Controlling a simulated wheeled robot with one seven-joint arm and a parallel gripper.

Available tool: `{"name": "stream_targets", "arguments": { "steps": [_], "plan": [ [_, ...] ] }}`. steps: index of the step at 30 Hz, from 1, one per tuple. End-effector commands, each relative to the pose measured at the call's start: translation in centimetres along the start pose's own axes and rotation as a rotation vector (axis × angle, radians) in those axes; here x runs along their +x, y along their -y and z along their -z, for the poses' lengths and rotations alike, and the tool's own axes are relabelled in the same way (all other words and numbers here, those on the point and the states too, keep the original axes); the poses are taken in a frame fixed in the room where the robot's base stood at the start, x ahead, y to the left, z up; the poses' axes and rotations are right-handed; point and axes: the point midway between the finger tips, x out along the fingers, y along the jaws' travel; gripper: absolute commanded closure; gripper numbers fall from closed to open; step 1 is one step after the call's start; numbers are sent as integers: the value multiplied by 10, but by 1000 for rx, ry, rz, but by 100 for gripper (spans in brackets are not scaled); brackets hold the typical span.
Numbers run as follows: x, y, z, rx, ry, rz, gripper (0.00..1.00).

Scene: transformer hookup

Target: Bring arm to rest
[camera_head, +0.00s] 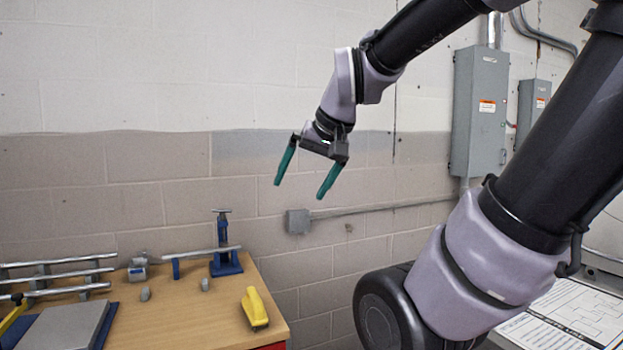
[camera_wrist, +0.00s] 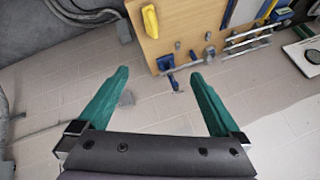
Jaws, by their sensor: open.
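My gripper (camera_head: 301,181) hangs in the air in front of the block wall, above and to the right of the wooden bench. Its two green fingers are wide apart with nothing between them. In the wrist view, my gripper (camera_wrist: 152,95) is also open and empty, with the wall behind the fingers. My arm reaches in from the upper right of the head view, bent, with the gripper pointing down.
The wooden bench (camera_head: 187,318) at lower left bears a yellow tool (camera_head: 254,308), a blue stand (camera_head: 225,262) and several metal bars. Grey electrical boxes (camera_head: 480,112) are on the wall at right. A printed sheet (camera_head: 575,315) lies at lower right. Space around the gripper is clear.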

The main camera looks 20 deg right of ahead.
Motion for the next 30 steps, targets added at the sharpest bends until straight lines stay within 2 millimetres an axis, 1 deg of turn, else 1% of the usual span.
{"name": "stream_targets", "arguments": {
  "steps": [1,3,6,30],
  "plan": [
    [-11,-2,-6,9,-11,-1,0],
    [-21,-5,-13,20,-13,-3,0],
    [-27,-7,-19,29,-13,-6,0],
    [-28,-7,-19,30,-12,-6,0]
  ]
}}
